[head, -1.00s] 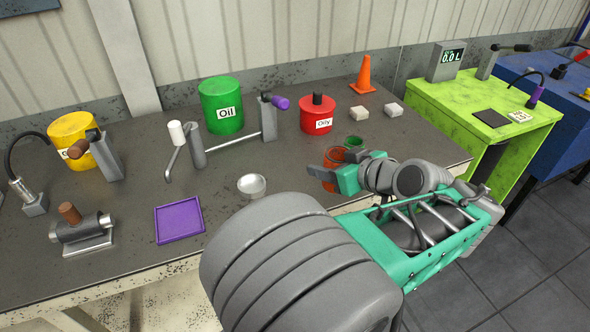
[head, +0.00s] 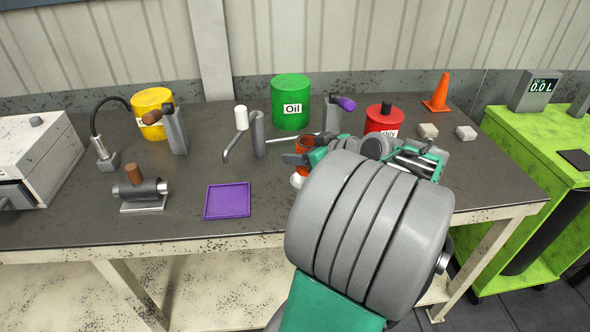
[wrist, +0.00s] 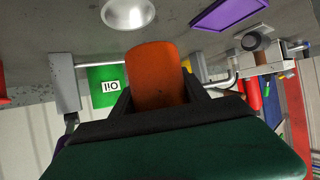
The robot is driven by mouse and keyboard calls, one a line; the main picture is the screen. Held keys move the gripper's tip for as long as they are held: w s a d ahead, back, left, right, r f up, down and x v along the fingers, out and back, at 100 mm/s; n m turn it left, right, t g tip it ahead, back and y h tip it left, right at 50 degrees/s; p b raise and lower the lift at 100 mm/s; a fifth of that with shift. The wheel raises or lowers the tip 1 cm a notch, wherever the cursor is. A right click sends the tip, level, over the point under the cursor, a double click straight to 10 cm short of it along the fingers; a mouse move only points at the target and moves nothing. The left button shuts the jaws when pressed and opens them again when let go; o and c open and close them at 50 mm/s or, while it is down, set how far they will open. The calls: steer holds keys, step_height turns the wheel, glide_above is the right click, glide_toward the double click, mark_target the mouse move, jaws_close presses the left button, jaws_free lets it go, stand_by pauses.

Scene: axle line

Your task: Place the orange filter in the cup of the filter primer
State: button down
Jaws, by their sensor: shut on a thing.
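My gripper (head: 298,159) is shut on the orange filter (head: 304,144), holding it above the bench. In the wrist view the filter (wrist: 155,70) stands out between the dark fingers (wrist: 158,98). A shiny round metal cup (head: 296,182) is just below the filter in the head view, partly hidden by my gripper. The cup (wrist: 127,14) is whole in the wrist view, apart from the filter. A grey post with a white-handled crank (head: 258,135) stands behind; I cannot tell whether it belongs to the filter primer.
A purple tray (head: 228,201) lies left of the cup. A green oil can (head: 291,95) and a red can (head: 383,119) stand behind. A brown-handled grey device (head: 146,190) is further left. The bench (head: 100,225) is clear along its front left.

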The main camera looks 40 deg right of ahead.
glide_above(297, 179)
step_height(297, 179, down, 5)
steer(key=shift+s+f, duration=0.15)
step_height(297, 179, down, 3)
steer(key=shift+r+p, duration=0.2)
steer(key=shift+p, duration=0.2)
steer(key=shift+f, duration=0.35)
steer(key=shift+f, duration=0.1)
steer(key=shift+f+b, duration=0.15)
steer(key=shift+b, duration=0.15)
steer(key=c, duration=0.6)
jaws_free()
